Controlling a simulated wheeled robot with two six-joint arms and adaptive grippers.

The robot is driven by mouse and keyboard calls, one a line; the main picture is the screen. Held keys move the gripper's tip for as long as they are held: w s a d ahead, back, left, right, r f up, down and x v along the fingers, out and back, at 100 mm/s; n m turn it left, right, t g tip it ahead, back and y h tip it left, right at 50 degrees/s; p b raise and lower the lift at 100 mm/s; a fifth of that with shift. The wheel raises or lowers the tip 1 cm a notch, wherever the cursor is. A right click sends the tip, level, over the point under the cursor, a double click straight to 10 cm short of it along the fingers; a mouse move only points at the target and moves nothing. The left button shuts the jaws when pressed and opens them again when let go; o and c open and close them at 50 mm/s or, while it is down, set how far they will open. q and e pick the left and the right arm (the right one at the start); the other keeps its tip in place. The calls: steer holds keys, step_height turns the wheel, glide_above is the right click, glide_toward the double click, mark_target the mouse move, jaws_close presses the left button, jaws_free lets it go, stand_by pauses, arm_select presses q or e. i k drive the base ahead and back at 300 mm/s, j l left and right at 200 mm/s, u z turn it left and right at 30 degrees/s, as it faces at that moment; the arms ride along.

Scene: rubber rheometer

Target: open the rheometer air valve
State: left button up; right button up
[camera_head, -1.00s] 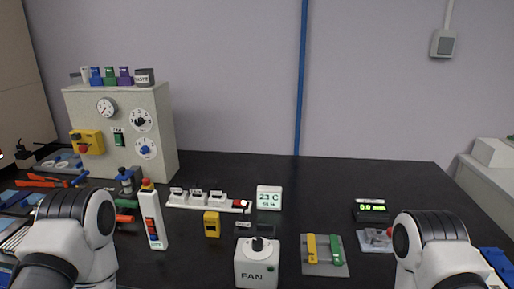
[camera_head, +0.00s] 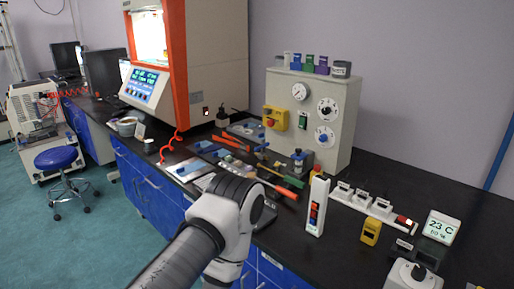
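The rheometer, a tall grey and orange machine (camera_head: 181,65), stands at the upper left of the bench with a lit opening. A blue-screened control panel (camera_head: 145,80) is on its front left. A red coiled hose (camera_head: 170,147) hangs at its lower front corner. I cannot make out the air valve for certain. My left arm reaches up from the bottom middle in front of the bench, but its gripper fingers do not show. My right arm and gripper are out of view.
A grey panel box (camera_head: 340,125) with dials stands right of the rheometer. A blue stool (camera_head: 57,160) and a wheeled white unit (camera_head: 45,125) stand on the open floor at left.

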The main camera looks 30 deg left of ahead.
mark_target(261, 147)
steer(key=u, duration=0.9)
steer(key=j, duration=0.4)
steer(key=i+j, duration=0.15)
steer(key=j, duration=0.25)
steer(key=l+z, duration=0.05)
